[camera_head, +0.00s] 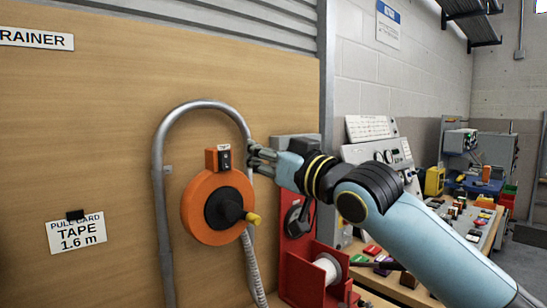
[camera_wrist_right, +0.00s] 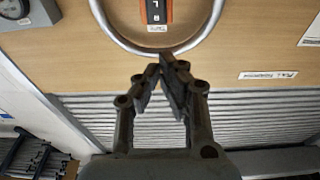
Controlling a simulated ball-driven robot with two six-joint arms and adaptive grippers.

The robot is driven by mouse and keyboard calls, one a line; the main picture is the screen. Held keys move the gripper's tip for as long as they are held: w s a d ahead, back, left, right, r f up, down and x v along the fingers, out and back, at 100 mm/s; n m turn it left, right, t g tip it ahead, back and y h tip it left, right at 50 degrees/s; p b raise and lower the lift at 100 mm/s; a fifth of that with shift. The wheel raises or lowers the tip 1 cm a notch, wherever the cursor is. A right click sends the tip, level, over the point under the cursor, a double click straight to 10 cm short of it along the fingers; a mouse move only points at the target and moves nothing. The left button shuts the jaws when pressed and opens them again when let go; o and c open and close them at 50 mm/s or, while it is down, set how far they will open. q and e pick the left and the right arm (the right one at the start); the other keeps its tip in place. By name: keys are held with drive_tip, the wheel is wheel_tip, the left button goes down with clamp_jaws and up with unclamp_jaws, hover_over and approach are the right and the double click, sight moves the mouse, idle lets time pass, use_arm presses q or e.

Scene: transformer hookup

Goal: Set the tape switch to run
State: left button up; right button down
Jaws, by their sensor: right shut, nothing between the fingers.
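The tape switch (camera_head: 225,158) is a small black rocker on an orange box at the top of the round orange tape reel (camera_head: 190,212). Which way it is set is too small to tell. My right gripper (camera_head: 254,160) is just right of the switch box, its fingers shut and empty near the grey tube. In the right wrist view the black switch (camera_wrist_right: 155,12) shows at the top edge, beyond the shut fingertips (camera_wrist_right: 163,58), with a visible gap between. My left gripper is not in view.
A bent grey tube (camera_head: 158,180) arches around the reel and stands close to my right fingers. A red stand with a white spool (camera_head: 327,269) is below my arm. A cluttered bench (camera_head: 460,215) is at the right. The wooden board at left is mostly clear.

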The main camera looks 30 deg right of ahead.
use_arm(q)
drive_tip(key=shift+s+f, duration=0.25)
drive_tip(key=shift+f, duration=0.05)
use_arm(e)
drive_tip(key=s, duration=0.4)
drive_tip(key=shift+s+d+r, duration=0.15)
drive_tip(key=shift+r, duration=0.25)
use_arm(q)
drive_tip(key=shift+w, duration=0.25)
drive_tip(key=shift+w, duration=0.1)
